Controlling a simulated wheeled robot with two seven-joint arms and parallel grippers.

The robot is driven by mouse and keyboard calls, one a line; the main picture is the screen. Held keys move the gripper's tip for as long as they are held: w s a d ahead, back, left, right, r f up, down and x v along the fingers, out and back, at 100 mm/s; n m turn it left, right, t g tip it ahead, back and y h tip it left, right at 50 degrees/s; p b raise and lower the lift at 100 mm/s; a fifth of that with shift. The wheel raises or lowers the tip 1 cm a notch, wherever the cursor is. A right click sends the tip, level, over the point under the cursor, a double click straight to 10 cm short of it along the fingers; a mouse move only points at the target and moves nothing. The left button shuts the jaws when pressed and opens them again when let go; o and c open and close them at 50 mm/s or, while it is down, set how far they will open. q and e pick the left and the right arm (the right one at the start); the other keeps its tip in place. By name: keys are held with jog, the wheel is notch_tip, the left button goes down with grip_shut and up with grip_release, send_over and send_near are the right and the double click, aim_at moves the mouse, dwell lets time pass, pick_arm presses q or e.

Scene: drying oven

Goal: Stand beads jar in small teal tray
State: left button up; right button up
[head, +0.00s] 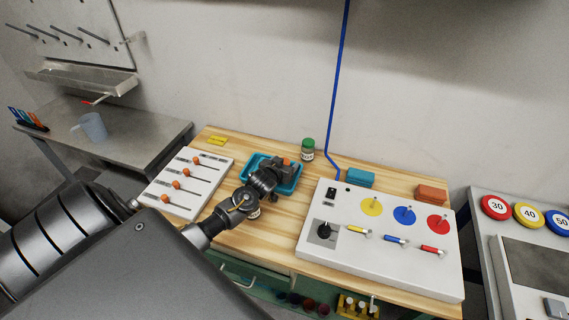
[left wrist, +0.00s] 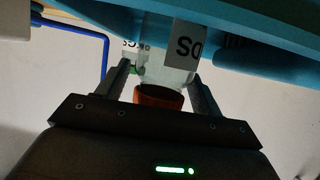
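The beads jar (left wrist: 165,66), pale with an orange lid and a white label, sits between the fingers of my left gripper (left wrist: 163,82) in the left wrist view. The fingers close in on both its sides. In the head view my left gripper (head: 280,168) is over the small teal tray (head: 297,182), and the orange lid shows at its tip. Teal surface also fills the top of the left wrist view (left wrist: 250,22), partly hiding the jar's far end. I cannot tell whether the jar touches the tray floor. My right gripper is not in view.
A green-lidded jar (head: 307,150) stands behind the tray. A peg board with orange beads (head: 188,183) lies to the left, a white control panel (head: 375,235) to the right. Teal (head: 360,178) and orange (head: 432,194) blocks sit behind the panel.

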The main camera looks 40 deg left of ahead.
pick_arm(q)
jog(key=shift+r, duration=0.2)
jog(key=shift+s+r, duration=0.1)
jog(key=shift+s, duration=0.05)
jog(key=b+v, duration=0.1)
jog(key=v, duration=1)
jog(key=shift+s+r+b, duration=0.3)
jog(key=shift+b, duration=0.05)
